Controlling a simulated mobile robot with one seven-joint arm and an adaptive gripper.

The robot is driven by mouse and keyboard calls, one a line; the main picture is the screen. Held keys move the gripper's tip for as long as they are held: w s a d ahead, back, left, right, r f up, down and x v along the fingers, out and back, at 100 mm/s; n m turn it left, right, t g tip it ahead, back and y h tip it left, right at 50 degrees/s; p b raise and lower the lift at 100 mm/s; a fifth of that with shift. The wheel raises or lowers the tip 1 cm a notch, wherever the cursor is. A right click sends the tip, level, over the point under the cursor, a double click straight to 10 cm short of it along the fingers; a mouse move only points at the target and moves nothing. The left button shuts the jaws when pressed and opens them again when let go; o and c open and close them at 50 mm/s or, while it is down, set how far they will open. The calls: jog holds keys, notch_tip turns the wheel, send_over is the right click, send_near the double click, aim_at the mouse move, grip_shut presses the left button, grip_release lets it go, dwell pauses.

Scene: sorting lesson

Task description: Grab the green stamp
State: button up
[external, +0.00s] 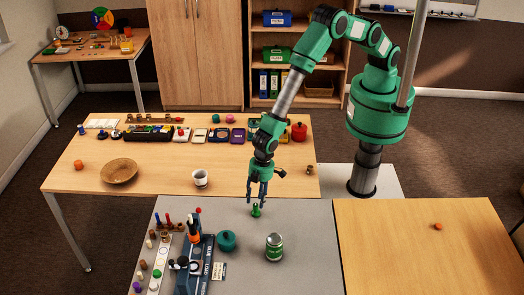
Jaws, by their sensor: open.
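The green stamp (256,211) is a small green piece standing upright on the grey table top (308,222). My gripper (257,202) points down directly above it, with its two fingers apart. The fingertips are close to the top of the stamp. Whether they reach down on both sides of it is too small to tell. The stamp stands on the table, and nothing is visibly held.
A green can (274,247) and a round teal pot (227,241) stand in front of the stamp. A white mug (200,178) and wooden bowl (119,171) sit on the wooden table behind.

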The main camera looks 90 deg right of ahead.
aim_at(256, 204)
jog(key=shift+w+a+f, duration=0.1)
jog(key=shift+a+f, duration=0.05)
jog(key=shift+f, duration=0.65)
jog(key=shift+w+a+f, duration=0.1)
jog(key=shift+f, duration=0.75)
jog(key=shift+w+a+f, duration=0.1)
jog(key=shift+a+f, duration=0.05)
jog(key=shift+f, duration=0.65)
grip_shut()
